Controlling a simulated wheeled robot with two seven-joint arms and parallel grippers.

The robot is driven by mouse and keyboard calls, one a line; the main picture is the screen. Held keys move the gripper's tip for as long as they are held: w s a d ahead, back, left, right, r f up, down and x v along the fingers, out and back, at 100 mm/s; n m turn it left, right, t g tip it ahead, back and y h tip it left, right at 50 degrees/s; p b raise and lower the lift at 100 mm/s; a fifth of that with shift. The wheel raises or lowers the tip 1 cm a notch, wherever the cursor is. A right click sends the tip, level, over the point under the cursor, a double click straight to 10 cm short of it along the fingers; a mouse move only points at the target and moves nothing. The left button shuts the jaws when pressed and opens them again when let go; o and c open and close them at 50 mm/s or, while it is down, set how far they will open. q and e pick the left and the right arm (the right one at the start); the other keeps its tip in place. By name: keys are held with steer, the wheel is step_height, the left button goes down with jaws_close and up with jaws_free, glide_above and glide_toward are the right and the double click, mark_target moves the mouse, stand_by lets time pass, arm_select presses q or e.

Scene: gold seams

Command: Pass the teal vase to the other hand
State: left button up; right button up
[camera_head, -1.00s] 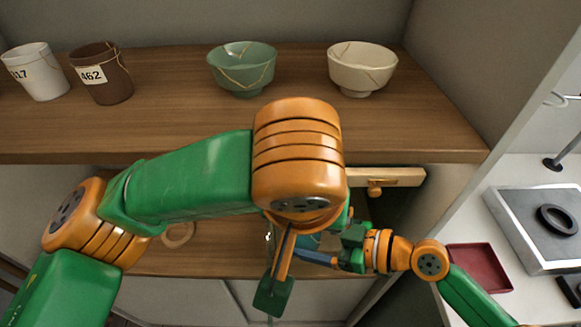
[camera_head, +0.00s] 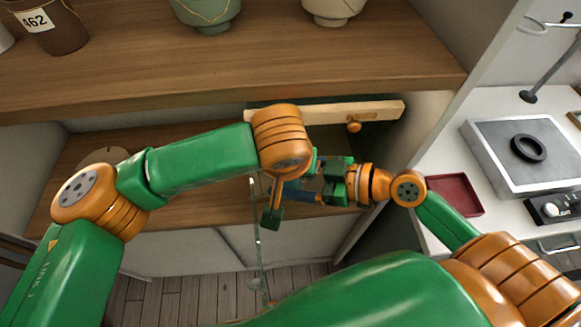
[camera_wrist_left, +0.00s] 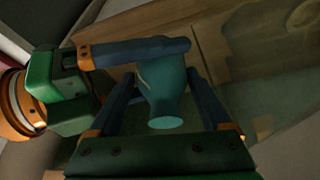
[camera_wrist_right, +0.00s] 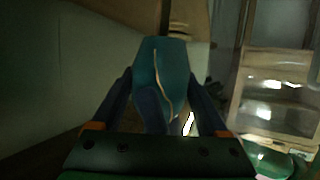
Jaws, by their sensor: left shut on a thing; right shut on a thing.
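The teal vase, with a gold seam, shows in the left wrist view (camera_wrist_left: 163,88) with its pale teal mouth or base end toward that camera. It also shows in the right wrist view (camera_wrist_right: 160,68) between that gripper's fingers. My left gripper (camera_wrist_left: 165,82) is shut on the vase, a finger on each side. My right gripper (camera_wrist_right: 160,90) is shut on it too; its blue finger crosses the vase in the left wrist view. In the head view the two grippers meet below the upper shelf, and my left arm and the grippers hide most of the vase.
The upper wooden shelf (camera_head: 180,65) holds a brown cup (camera_head: 52,28), a green bowl (camera_head: 207,12) and a cream bowl (camera_head: 333,10). A drawer (camera_head: 375,112) sticks out under it, close behind the grippers. A dark red tray (camera_head: 453,195) and a grey plate with a black ring (camera_head: 528,148) lie at right.

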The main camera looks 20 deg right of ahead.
arm_select(q)
steer(key=shift+s+d+r, duration=0.1)
steer(key=shift+s+d, duration=0.05)
steer(key=shift+d, duration=0.05)
steer(key=c, duration=0.7)
arm_select(e)
steer(key=o, duration=1.5)
steer(key=shift+c, duration=0.2)
